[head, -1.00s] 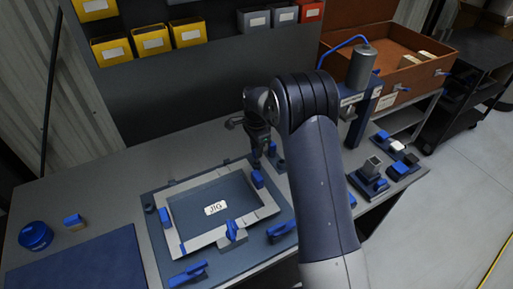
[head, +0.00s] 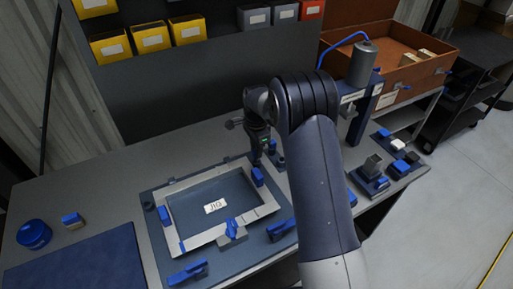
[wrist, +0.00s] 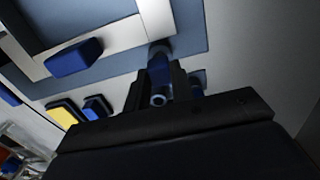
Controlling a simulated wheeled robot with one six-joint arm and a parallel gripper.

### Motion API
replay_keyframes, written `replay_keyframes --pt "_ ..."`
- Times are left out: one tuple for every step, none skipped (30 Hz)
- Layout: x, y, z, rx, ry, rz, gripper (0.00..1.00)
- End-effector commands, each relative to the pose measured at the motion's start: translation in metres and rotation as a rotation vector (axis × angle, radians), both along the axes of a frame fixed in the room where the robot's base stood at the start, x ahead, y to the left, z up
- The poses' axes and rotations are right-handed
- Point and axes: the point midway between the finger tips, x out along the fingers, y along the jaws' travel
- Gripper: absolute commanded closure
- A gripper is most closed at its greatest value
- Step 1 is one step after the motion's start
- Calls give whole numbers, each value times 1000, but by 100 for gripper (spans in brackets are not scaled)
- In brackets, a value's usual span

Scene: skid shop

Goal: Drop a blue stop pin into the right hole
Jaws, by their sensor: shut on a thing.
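My gripper (wrist: 158,95) is shut on a blue stop pin (wrist: 158,75), with a pale ring showing at the pin's near end. In the head view my gripper (head: 257,160) points down at the back right corner of the jig. The jig's pale rectangular frame (head: 187,246) lies on a blue-grey plate (head: 158,265) with a "JIG" label (head: 215,206). In the wrist view the pin's far end is close to the frame's edge; I cannot tell whether they touch. The right hole cannot be made out. Another blue part (wrist: 197,78) stands just right of the fingers.
Blue clamps (head: 257,177) sit around the frame. A blue round container (head: 34,235) and a small blue-topped block (head: 73,221) are on the left. A press (head: 362,75) and several small fixtures stand right of my arm. Yellow bins (head: 111,47) hang behind.

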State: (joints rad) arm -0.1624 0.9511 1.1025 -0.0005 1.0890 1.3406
Motion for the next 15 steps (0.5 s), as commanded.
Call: replay_keyframes --pt "0 0 0 0 0 0 100" --pt "0 0 0 0 0 0 100" --pt "0 0 0 0 0 0 100" --pt "0 0 0 0 0 0 100" --pt "0 0 0 0 0 0 100" --pt "0 0 0 0 0 0 100" --pt "0 0 0 0 0 0 100" --pt "0 0 0 0 0 0 100" --pt "0 0 0 0 0 0 100" --pt "0 0 0 0 0 0 100" --pt "0 0 0 0 0 0 100" --pt "0 0 -1 0 0 0 100" --pt "0 0 -2 0 0 0 100" --pt "0 0 -2 0 0 0 100" --pt "0 0 -3 0 0 0 100"
